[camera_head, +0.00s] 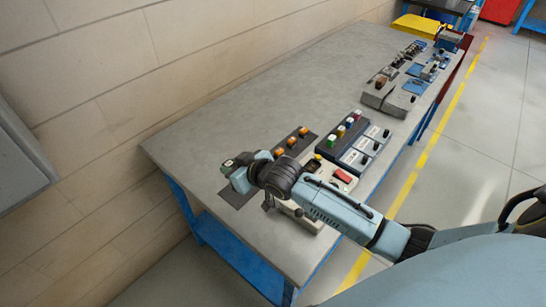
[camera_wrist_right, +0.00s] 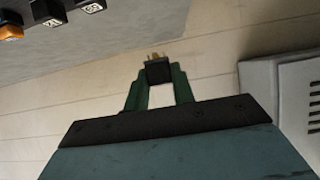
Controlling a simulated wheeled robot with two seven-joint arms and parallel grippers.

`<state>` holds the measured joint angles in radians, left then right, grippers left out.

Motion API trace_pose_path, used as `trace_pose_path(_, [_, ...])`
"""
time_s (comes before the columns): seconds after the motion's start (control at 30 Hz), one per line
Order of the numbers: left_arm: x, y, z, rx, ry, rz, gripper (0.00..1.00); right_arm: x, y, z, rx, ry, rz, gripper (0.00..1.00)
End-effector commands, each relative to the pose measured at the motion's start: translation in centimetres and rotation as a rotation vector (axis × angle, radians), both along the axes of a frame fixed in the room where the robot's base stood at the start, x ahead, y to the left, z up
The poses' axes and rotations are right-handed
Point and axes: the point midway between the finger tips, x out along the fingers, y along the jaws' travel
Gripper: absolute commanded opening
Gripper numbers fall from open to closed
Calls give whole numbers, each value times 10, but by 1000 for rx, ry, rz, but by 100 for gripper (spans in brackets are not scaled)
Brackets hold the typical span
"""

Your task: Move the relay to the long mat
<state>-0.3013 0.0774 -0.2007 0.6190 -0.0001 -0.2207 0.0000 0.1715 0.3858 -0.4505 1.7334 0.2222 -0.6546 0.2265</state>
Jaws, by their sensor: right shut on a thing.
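The relay, a small black block with brass pins, is pinched between the green fingertips of my right gripper in the right wrist view, where the relay (camera_wrist_right: 158,72) has its pins pointing away from the gripper. In the head view my right gripper (camera_head: 235,163) is over the near left end of the grey workbench. The relay is hard to make out there. A long dark mat (camera_head: 309,135) lies beyond and to the right of the gripper, with several orange-topped blocks on it. Another dark mat (camera_head: 236,197) lies below the gripper, partly hidden by it. My left gripper is out of view.
The grey workbench (camera_head: 220,107) is bare along its wall side. A blue-grey panel (camera_head: 325,150) with coloured buttons and a box with a red switch (camera_head: 344,176) stand to the right of the mats. More control boxes (camera_head: 398,103) stand farther along. A tiled wall borders the left.

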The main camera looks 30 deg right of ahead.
Motion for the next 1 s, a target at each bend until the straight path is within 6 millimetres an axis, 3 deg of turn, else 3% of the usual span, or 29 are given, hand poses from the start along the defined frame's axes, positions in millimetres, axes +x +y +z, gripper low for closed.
trace_pose_path(0.3, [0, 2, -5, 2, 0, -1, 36, 3, -2, -53, 2, 4, 5, 3])
trace_pose_path(0.7, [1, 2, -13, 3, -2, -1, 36, 3, -2, -100, 2, 2, 5, 3])
trace_pose_path(1.0, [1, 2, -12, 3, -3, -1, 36, 3, -2, -104, 2, 0, 6, 3])
